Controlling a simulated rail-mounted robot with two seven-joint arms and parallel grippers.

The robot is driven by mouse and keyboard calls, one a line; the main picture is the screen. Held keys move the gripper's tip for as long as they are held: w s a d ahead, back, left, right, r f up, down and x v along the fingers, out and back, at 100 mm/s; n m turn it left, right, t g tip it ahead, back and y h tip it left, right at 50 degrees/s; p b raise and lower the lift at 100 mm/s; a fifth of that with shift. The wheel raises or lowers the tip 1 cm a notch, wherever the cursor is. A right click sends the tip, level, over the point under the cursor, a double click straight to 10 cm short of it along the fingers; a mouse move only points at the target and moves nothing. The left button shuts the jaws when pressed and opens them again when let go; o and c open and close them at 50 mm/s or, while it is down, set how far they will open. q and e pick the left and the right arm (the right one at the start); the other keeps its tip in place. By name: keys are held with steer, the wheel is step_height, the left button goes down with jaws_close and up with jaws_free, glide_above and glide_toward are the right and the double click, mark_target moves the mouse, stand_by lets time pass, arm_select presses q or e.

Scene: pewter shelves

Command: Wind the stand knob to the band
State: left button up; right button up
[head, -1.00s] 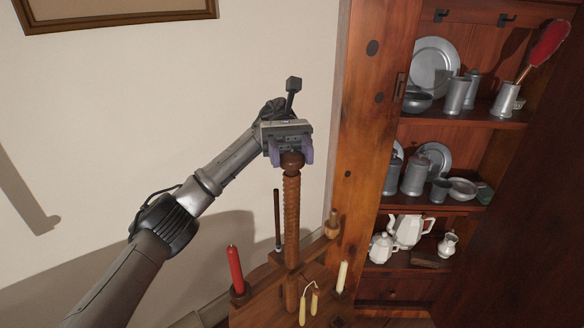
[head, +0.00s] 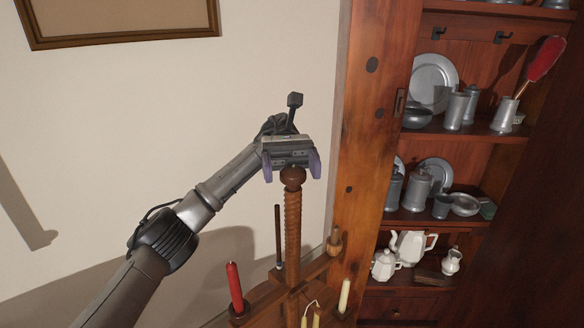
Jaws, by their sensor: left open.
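The stand knob (head: 292,179) is a dark, round wooden cap on top of an upright threaded wooden post (head: 292,225). The post rises from a wooden stand (head: 262,304) that holds candles. My left gripper (head: 291,166) is open just above the knob, its purple-padded fingers spread to either side of the knob's top with gaps between. I cannot make out a distinct band on the post. My right gripper is not in view.
A red candle (head: 235,286) and a pale candle (head: 344,295) stand on either side of the post. A thin dark rod (head: 278,236) stands close by on the left. A wooden cupboard (head: 362,150) with pewter and white pots is at right.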

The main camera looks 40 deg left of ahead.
arm_select(q)
steer(key=shift+r, duration=0.1)
steer(key=shift+r, duration=0.35)
steer(key=r+p, duration=0.1)
steer(key=r, duration=0.1)
steer(key=d+r+p, duration=0.1)
steer(key=r, duration=0.1)
steer(key=d+r+p, duration=0.3)
steer(key=d+r, duration=0.3)
steer(key=d, duration=0.4)
steer(key=shift+d, duration=0.35)
steer(key=shift+w+r, duration=0.1)
